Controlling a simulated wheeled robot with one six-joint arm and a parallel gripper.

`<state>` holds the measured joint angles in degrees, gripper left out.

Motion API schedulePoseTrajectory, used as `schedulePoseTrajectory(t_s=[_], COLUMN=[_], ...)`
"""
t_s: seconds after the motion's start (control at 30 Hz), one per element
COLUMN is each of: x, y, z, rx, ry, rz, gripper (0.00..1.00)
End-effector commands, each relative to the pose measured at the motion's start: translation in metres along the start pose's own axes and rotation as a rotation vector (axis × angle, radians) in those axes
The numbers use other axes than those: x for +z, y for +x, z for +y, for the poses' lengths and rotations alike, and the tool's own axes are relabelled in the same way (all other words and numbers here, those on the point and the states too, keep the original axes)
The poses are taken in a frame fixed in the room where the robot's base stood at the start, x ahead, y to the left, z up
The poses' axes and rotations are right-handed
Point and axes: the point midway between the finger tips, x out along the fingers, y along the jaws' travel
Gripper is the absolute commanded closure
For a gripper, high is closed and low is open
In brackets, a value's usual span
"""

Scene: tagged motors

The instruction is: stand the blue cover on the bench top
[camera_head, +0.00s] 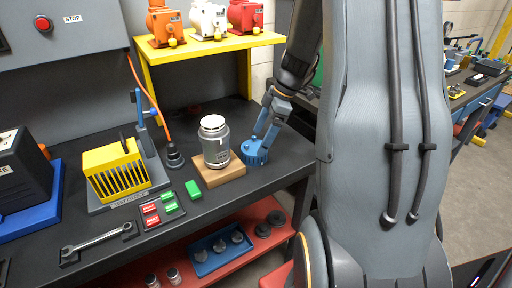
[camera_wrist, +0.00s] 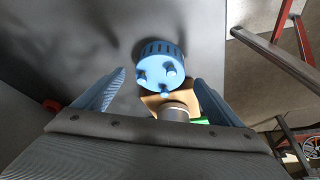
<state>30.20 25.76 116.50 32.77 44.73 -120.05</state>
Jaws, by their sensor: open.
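The blue cover (camera_head: 254,155) is on the dark bench top (camera_head: 285,150), right beside the wooden block (camera_head: 218,172). In the wrist view the round blue cover (camera_wrist: 163,65) shows slotted sides and several small pegs on the face toward me. My gripper (camera_head: 263,138) is open, pointing down just above the cover. In the wrist view its two blue fingers (camera_wrist: 160,78) are spread to either side, with the cover between and just past the tips. I see no finger closed on it. A grey motor (camera_head: 215,150) with a white top stands on the wooden block.
A yellow shelf (camera_head: 215,48) with orange, white and red motors stands behind. A yellow slotted fixture (camera_head: 115,170), a black cable plug (camera_head: 174,156) and green and red tags (camera_head: 150,213) lie to the left. Bare bench lies around the cover, with the bench edge in front.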

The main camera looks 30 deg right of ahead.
Motion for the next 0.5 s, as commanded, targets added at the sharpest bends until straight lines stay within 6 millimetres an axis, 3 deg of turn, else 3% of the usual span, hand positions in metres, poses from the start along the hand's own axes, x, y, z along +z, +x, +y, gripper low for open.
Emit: schedulePoseTrajectory(t_s=[0.23,0.5], x=[0.001,-0.002], y=[-0.048,-0.068], z=[0.001,-0.002], rx=[0.004,-0.003], ry=[-0.001,0.01], rz=[-0.001,-0.005], gripper=[0.1,0.1])
